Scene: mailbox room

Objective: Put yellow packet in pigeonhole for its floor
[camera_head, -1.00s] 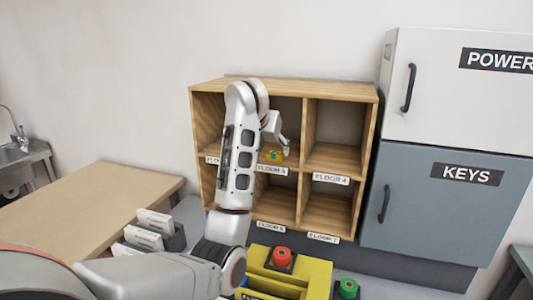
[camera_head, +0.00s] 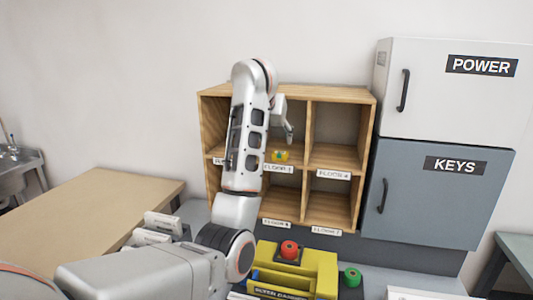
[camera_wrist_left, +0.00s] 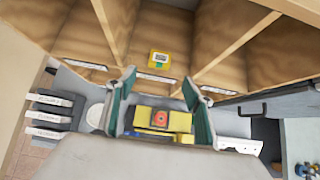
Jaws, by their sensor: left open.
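The small yellow packet (camera_head: 280,156) with a green patch lies in the upper middle pigeonhole of the wooden shelf (camera_head: 330,95), near its front edge. The label (camera_head: 277,168) under that pigeonhole seems to read FLOOR 3. In the left wrist view the packet (camera_wrist_left: 160,58) lies just beyond my fingertips, apart from them. My left gripper (camera_head: 288,130) is open and empty in front of the shelf, above and slightly right of the packet in the head view. Its two green-lined fingers (camera_wrist_left: 158,78) stand wide apart in the wrist view. My left arm hides part of the left pigeonholes. My right gripper is not seen.
A yellow box with a red button (camera_head: 289,250) and a green button (camera_head: 352,277) stand below the shelf. White-labelled holders (camera_head: 160,225) are at left, by a wooden table (camera_head: 90,215). POWER and KEYS cabinets (camera_head: 445,190) flank the shelf at right.

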